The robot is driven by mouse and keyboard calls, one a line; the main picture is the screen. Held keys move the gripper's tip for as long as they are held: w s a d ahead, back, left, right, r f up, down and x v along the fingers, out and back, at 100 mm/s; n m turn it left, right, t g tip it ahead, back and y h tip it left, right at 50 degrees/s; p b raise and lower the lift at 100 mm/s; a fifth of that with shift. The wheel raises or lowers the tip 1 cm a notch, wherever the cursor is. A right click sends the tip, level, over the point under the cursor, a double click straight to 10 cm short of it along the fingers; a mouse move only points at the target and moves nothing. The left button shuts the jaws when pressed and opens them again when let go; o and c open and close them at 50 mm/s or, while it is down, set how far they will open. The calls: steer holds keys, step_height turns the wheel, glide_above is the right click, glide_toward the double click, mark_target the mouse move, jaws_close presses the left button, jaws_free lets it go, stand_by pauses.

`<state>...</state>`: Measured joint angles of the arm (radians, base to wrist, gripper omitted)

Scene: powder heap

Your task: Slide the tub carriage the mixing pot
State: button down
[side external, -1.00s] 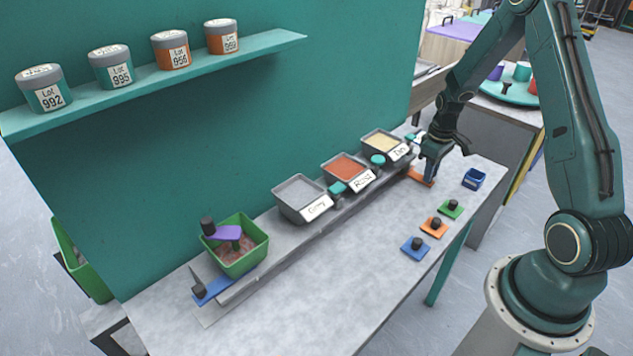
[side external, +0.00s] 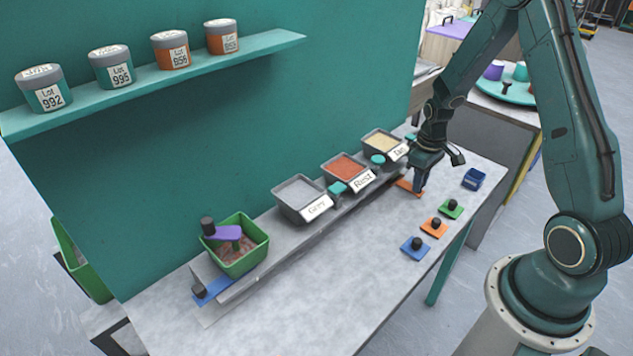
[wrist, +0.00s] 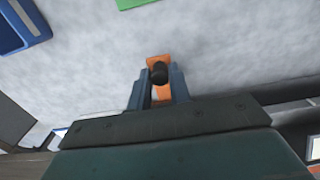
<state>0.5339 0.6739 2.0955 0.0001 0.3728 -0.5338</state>
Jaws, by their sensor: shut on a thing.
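My gripper (side external: 419,187) is shut on the black knob (wrist: 159,73) of an orange plate (wrist: 158,60), which stands between the fingers in the wrist view. The same plate shows low beside the right part of the rail in the side view (side external: 404,187). The mixing pot, a green square tub (side external: 262,246) with a purple-armed stirrer (side external: 226,233) and brownish contents, sits at the rail's left end, far from my gripper. A blue plate (side external: 214,288) with a black knob sticks out in front of the pot. I cannot tell which piece is the tub carriage.
Bins labelled Grey (side external: 285,205), Rust (side external: 328,172) and Tan (side external: 370,146) stand along the rail (side external: 260,272). Blue (side external: 413,249), orange (side external: 434,229) and green (side external: 452,210) plates with knobs lie in front, near a blue box (side external: 474,180). The table's middle is clear.

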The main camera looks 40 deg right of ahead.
steer(key=shift+w+a+r, duration=0.1)
steer(key=shift+a, duration=24.15)
